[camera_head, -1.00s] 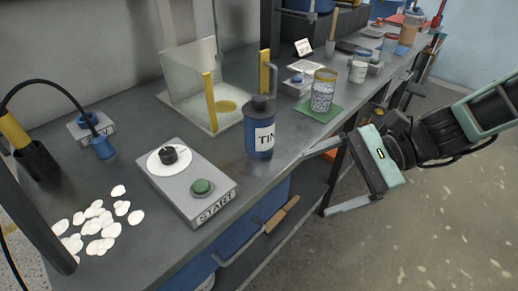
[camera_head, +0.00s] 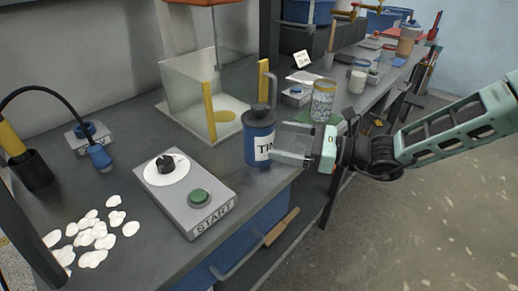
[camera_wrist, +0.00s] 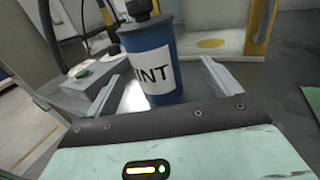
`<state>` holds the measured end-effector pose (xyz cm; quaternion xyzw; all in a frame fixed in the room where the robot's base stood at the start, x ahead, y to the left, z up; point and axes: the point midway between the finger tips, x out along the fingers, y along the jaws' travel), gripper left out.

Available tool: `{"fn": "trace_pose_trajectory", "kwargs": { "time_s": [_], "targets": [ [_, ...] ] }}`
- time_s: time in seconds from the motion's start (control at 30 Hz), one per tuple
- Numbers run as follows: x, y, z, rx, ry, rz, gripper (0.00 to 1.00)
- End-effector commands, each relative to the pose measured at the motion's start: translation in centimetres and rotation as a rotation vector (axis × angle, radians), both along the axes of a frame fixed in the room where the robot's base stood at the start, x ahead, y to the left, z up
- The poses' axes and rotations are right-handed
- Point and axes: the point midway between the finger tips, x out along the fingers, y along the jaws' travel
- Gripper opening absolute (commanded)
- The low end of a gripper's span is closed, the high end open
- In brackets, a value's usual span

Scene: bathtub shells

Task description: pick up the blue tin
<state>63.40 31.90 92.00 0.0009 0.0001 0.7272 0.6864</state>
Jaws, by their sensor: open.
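The blue tin (camera_head: 258,139) stands upright on the grey bench near its front edge. In the wrist view the tin (camera_wrist: 150,62) stands upright ahead, between the two spread fingers (camera_wrist: 160,85). Whether the fingertips reach around the tin or touch it is hard to tell.
A grey START box (camera_head: 184,193) with a dial and green button sits left of the tin. A glass-walled enclosure (camera_head: 188,82) with yellow posts stands behind. A patterned jar (camera_head: 323,100) stands on a green mat behind my gripper. White pieces (camera_head: 92,238) lie front left.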

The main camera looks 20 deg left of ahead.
Motion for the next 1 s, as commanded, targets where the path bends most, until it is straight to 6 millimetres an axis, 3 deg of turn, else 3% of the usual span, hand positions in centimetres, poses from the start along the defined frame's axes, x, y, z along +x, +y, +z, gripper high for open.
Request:
{"fn": "trace_pose_trajectory", "kwargs": {
  "time_s": [0.27, 0.57, 0.87, 1.0],
  "targets": [
    [-0.3, 2.2, 0.0, -0.001, -0.001, 0.002, 0.89],
    [-1.2, 6.1, -0.1, -0.001, -0.002, 0.002, 0.89],
    [-1.1, 6.6, -0.2, -0.001, -0.001, 0.000, 0.89],
    [-1.2, 6.6, -0.2, -0.001, -0.001, 0.000, 0.53]
  ]
}}
